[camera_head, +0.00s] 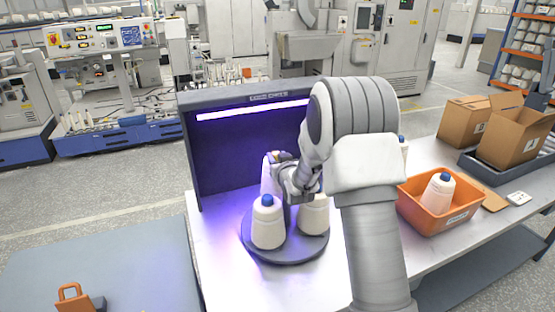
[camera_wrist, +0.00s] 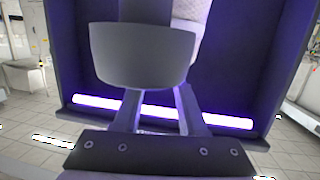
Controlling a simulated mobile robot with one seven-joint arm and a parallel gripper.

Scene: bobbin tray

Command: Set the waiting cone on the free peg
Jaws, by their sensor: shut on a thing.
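The round dark tray (camera_head: 290,248) stands on the table under a hood. It bears a white cone with a blue tip (camera_head: 268,222) at front left, a cone (camera_head: 314,216) at right and a cone (camera_head: 267,178) at back left. My gripper (camera_head: 290,186) is over the tray's middle, shut on the grey knob of its central post (camera_head: 288,215). The knob (camera_wrist: 143,58) fills the upper middle of the wrist view, fingers (camera_wrist: 160,100) against it. Another blue-tipped cone (camera_head: 438,194) stands in the orange bin (camera_head: 450,222). No free peg shows; my arm hides part of the tray.
The dark hood (camera_head: 225,150) with a bright light bar (camera_head: 250,110) closes the back and left. Cardboard boxes (camera_head: 515,135) stand at right. Another cone (camera_head: 403,146) shows partly behind my arm. The table's front left is clear.

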